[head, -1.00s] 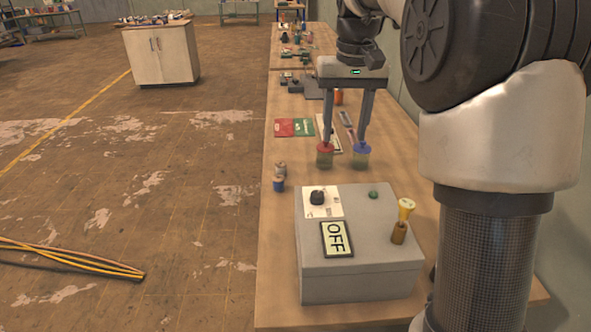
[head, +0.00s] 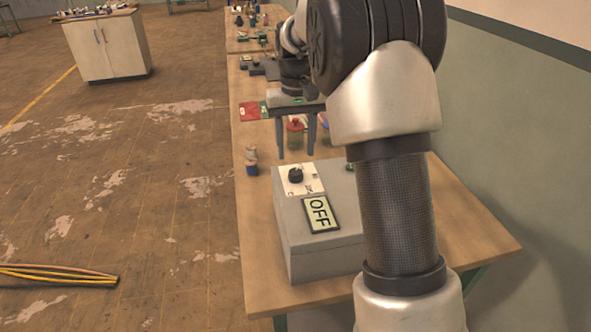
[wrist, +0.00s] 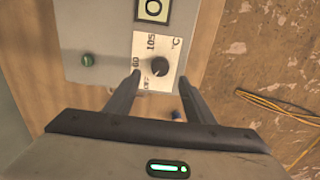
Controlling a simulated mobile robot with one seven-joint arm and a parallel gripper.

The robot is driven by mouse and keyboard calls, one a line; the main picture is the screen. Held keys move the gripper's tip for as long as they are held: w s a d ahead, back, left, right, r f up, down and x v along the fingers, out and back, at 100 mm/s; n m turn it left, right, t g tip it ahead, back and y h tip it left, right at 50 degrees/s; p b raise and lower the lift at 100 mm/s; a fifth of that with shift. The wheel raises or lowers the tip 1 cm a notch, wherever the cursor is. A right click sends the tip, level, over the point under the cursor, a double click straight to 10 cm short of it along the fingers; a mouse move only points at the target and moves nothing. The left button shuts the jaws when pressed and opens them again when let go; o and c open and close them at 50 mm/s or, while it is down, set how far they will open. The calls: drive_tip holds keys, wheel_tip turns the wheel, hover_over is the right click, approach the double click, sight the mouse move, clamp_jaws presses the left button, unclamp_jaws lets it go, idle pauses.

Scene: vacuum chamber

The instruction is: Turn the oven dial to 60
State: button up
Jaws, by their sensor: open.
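The oven is a grey box (head: 325,255) on the bench, with a black dial (head: 296,174) on a white scale plate at its top left. The wrist view shows the dial (wrist: 159,66) and the printed marks 60, 105 and °C; I cannot tell where its pointer stands. The display (head: 320,214) reads OFF. My gripper (head: 296,155) is open and empty, fingers pointing down, just beyond the dial in the head view. In the wrist view the dial lies between and slightly ahead of the fingertips (wrist: 159,78), with no visible contact.
A green button (wrist: 87,60) is on the oven top. Small blue and grey items (head: 251,162) stand left of the oven. A red-lidded jar (head: 295,132) is behind the fingers. My arm hides the oven's right side. The floor at left is open, with yellow cables (head: 55,274).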

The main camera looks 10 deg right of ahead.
sight(296, 172)
wheel_tip(296, 172, down, 7)
drive_tip(key=shift+r, duration=0.1)
idle(0.3)
drive_tip(key=c, duration=1.1)
